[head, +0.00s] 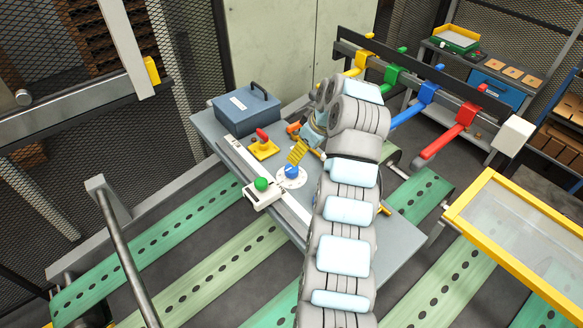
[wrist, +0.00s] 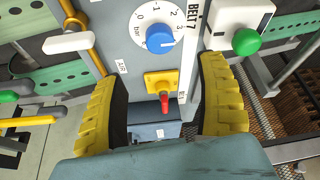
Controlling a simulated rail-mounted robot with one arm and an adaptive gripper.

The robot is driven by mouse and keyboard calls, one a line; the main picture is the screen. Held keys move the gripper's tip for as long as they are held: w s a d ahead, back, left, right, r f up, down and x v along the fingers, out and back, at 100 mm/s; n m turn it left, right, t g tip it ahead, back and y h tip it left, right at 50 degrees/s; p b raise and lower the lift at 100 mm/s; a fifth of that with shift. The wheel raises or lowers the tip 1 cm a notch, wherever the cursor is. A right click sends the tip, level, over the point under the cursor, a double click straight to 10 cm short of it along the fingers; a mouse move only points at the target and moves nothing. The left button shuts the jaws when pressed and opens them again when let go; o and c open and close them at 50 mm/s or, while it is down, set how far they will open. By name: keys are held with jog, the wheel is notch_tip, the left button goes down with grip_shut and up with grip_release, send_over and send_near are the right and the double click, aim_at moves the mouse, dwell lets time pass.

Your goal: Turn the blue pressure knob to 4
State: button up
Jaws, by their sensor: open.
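The blue pressure knob (head: 291,171) sits on a round white dial on the grey worktable. Which number the knob points to is not clear, and the 4 is not readable. My gripper (wrist: 157,68) is open and empty, with its yellow ribbed fingers wide apart. In the head view, my gripper (head: 298,152) is close to the knob, on its far side; contact cannot be told.
A red switch on a yellow plate (head: 262,148) is left of the knob. A white box with a green button (head: 261,185) stands at the table's front edge. A blue-grey toolbox (head: 246,106) is at the table's back left. Green perforated belts run nearby.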

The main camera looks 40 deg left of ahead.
aim_at(292, 168)
jog(key=p+x, duration=0.2)
jog(key=x, duration=0.9)
jog(key=shift+s+a+f, duration=0.1)
jog(key=shift+a+f, duration=0.1)
jog(key=shift+c, duration=0.3)
jog(key=c, duration=1.1)
